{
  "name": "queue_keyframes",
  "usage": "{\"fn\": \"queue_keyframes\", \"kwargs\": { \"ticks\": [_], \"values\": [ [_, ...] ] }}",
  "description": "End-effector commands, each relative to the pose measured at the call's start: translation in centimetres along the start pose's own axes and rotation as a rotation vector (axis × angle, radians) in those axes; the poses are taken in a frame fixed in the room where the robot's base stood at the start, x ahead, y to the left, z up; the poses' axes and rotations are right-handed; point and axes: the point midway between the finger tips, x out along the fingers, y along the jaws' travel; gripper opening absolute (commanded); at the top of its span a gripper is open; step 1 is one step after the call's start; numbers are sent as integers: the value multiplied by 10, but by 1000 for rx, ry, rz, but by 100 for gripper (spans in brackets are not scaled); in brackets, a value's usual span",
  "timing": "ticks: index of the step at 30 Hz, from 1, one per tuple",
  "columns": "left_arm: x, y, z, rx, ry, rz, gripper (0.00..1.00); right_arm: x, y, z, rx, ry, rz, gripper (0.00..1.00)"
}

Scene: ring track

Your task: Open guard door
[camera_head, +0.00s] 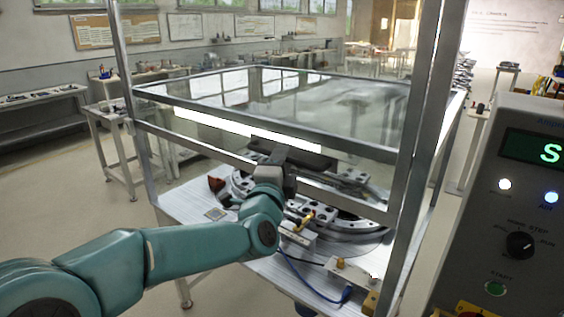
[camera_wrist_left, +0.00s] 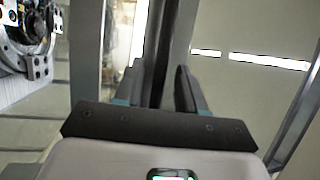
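The guard door (camera_head: 240,128) shows in the head view as a clear panel in grey metal framing on the enclosure around the ring track (camera_head: 345,222). My left gripper (camera_head: 292,153) is at the door's lower rail, in front of the ring track. Its dark palm hides part of the rail. In the left wrist view its two dark fingers (camera_wrist_left: 165,90) stand apart, with a dark upright bar showing between and beyond them. I cannot tell whether they touch it. No separate handle can be made out. My right gripper is not in view.
A control panel (camera_head: 510,215) with a lit display, knob and green button stands close at the right. A metal post (camera_head: 425,110) rises before it. The white table (camera_head: 200,205) carries the track. Open floor lies at the left; benches line the back wall.

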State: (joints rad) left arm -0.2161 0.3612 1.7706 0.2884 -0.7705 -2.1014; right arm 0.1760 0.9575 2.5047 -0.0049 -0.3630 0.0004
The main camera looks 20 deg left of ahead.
Motion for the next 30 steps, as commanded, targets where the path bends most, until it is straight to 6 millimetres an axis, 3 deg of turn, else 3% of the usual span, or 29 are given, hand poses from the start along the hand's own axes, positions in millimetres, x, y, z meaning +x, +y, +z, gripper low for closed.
{"fn": "queue_keyframes", "kwargs": {
  "ticks": [5, 8, 21, 30],
  "values": [
    [-8, 2, 0, 0, 1, 1, 40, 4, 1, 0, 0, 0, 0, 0],
    [-26, 3, 0, 0, 2, 0, 40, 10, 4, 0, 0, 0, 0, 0],
    [-136, 1, 0, -1, 2, -2, 40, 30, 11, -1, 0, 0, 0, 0],
    [-163, 0, 0, 0, 0, -1, 40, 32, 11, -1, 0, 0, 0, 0]
  ]
}}
